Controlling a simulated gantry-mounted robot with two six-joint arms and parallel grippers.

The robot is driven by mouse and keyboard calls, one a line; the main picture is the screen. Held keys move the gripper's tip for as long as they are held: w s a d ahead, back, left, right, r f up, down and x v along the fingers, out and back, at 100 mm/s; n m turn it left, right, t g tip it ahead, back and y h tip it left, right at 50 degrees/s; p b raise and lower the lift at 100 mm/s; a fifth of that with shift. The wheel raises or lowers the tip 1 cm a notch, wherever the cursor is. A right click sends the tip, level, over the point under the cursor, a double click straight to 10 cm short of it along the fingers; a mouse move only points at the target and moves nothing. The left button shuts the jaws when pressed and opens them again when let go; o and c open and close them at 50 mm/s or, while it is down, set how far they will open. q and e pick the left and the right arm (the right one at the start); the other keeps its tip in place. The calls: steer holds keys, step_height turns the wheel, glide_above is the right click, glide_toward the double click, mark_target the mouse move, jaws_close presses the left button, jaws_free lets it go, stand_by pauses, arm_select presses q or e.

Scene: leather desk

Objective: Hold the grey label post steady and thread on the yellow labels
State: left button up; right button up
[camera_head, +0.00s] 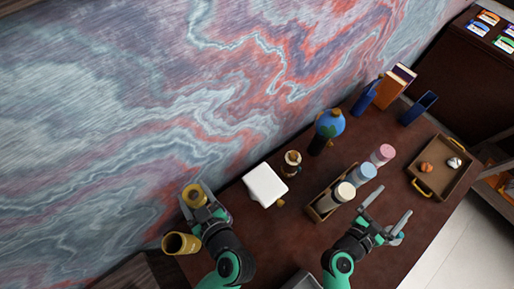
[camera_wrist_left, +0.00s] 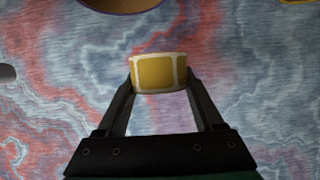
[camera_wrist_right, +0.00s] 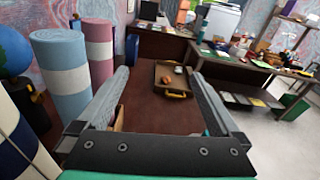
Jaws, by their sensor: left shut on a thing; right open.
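A yellow label (camera_head: 194,195), a short ring-like roll, is held in my left gripper (camera_head: 196,196) at the left, near the patterned wall. The left wrist view shows the yellow label (camera_wrist_left: 157,73) with pale lines, pinched between the two fingertips. My right gripper (camera_head: 394,203) is open and empty, over the desk to the right of the striped rolls. In the right wrist view its fingers (camera_wrist_right: 158,75) stand wide apart with nothing between them. I cannot make out a grey label post in any view.
A yellow cup-like container (camera_head: 178,244) is below the left gripper. A wooden holder (camera_head: 312,210) with cream, blue and pink rolls stands mid-desk. A white block (camera_head: 264,186), a globe (camera_head: 330,123) and a brown tray (camera_head: 415,184) are also there.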

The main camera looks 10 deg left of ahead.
mark_target(398, 240)
steer(key=s+d+f+m+g, duration=0.35)
steer(key=s+f+g, duration=0.25)
steer(key=s+f, duration=0.6)
steer(key=shift+m, duration=0.25)
steer(key=w+d+f, duration=0.1)
steer(key=w, duration=0.1)
steer(key=w+d+f+b, duration=0.1)
steer(key=w+d+f, duration=0.1)
steer(key=w+d+f+b, duration=0.1)
steer(key=w+d, duration=0.1)
steer(key=shift+f, duration=0.2)
steer(key=shift+a, duration=0.1)
steer(key=shift+c, duration=0.3)
steer(key=c, duration=1.5)
steer(key=o, duration=1.6)
steer(key=shift+c, duration=0.2)
